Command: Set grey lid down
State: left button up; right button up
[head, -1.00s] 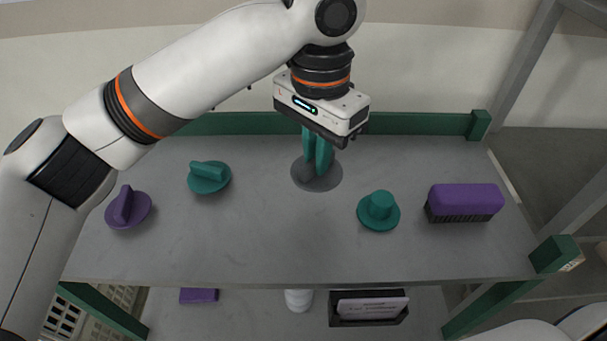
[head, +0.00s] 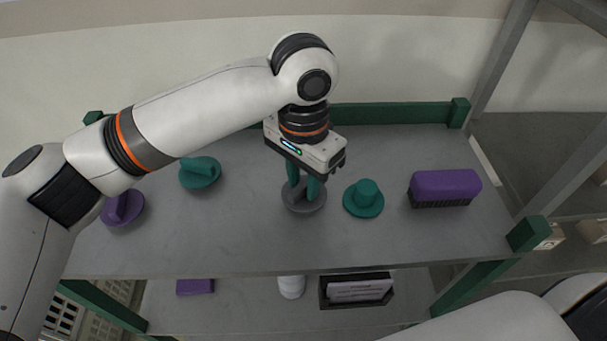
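The grey lid (head: 304,204) is a round disc with an upright grip. It appears to lie flat on the grey shelf top, left of the teal round-knobbed lid. The fingers hide part of the grip, and contact is hard to tell. My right gripper is out of view.
A teal lid with a round knob (head: 364,197) is close on the right, with a purple brush (head: 445,186) beyond. A teal lid with a bar grip (head: 200,172) and a purple lid (head: 122,208) lie left. The shelf's front (head: 300,250) is clear.

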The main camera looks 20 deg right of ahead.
aim_at(303, 184)
pick_arm(q)
jog(key=shift+r, duration=0.15)
jog(key=shift+r, duration=0.3)
notch_tip(303, 184, up, 12)
jog(key=b, duration=0.3)
jog(key=shift+f, duration=0.25)
